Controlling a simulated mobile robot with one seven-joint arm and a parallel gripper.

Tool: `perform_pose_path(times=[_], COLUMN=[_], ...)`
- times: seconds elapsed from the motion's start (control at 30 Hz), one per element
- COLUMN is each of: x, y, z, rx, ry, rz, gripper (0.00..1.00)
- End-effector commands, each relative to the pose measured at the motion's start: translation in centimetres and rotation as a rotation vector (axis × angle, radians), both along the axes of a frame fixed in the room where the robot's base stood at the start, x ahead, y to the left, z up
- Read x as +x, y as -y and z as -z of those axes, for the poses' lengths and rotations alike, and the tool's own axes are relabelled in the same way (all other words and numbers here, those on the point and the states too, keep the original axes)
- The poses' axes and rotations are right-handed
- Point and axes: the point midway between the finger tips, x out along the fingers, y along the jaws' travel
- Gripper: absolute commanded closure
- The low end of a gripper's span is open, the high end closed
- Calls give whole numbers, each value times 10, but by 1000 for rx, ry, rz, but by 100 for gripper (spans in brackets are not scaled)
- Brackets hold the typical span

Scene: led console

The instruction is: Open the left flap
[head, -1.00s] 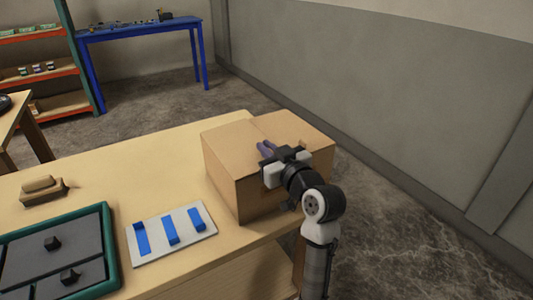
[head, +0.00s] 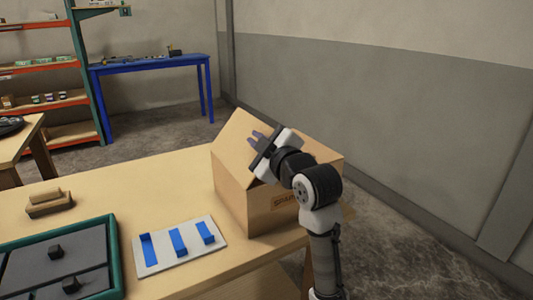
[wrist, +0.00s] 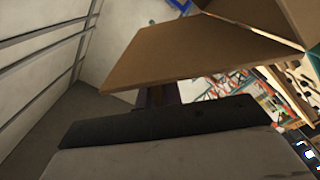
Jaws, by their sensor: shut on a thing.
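A brown cardboard box (head: 265,212) stands on the wooden table's right end, with printed text on its front side. Its left flap (head: 234,140) is raised and tilted up; in the wrist view the flap (wrist: 195,58) is a broad brown panel across the upper middle. My gripper (head: 257,136) is at the raised flap, above the box, shut on it. In the wrist view the gripper's fingers (wrist: 158,95) reach up to the flap's edge, and their tips are hidden by it. My wrist and arm hide much of the box top in the head view.
A white board with blue bars (head: 180,245) lies left of the box. A green-rimmed dark panel (head: 60,262) and a wooden block piece (head: 48,202) lie further left. A blue table (head: 150,64) and shelves stand behind. A grey wall is at the right.

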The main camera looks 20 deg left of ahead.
Motion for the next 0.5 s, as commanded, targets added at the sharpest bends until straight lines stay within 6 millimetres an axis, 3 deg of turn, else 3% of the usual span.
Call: perform_pose_path(times=[0.5], x=[-41], y=[-31], z=[-9], rx=[-304], ry=[389], rz=[1], gripper=[100])
